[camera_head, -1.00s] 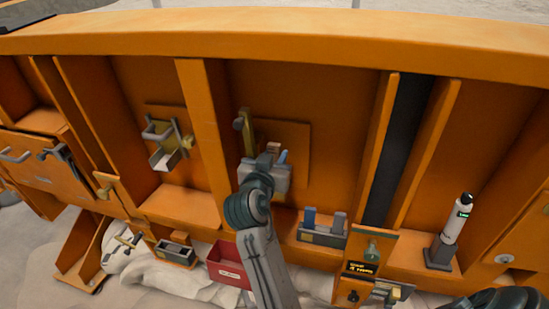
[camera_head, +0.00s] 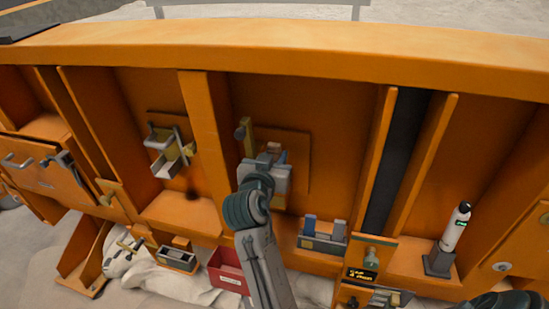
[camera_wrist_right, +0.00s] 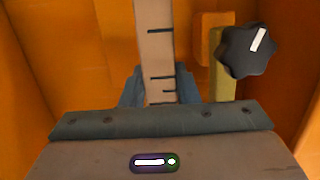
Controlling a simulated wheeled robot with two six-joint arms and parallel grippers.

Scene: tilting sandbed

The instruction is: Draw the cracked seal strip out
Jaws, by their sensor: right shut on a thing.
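A pale strip with short dark crosswise lines, which I take for the cracked seal strip (camera_wrist_right: 155,45), stands upright in the right wrist view. It runs down between the blue-grey fingers of my right gripper (camera_wrist_right: 158,92), which is shut on it. The strip's lower end is hidden behind the gripper body. In the head view my right gripper (camera_head: 268,160) is at the orange back panel, beside a brass-coloured upright post (camera_head: 247,138), and hides most of the strip. My left gripper is not in view.
A black knob (camera_wrist_right: 247,50) stands close right of the strip. Orange ribs (camera_head: 203,125) flank the bay. A grey-blue block holder (camera_head: 323,235), a red bin (camera_head: 228,270) and a white cylinder (camera_head: 456,228) stand lower. A dark vertical strip (camera_head: 400,155) lies further right.

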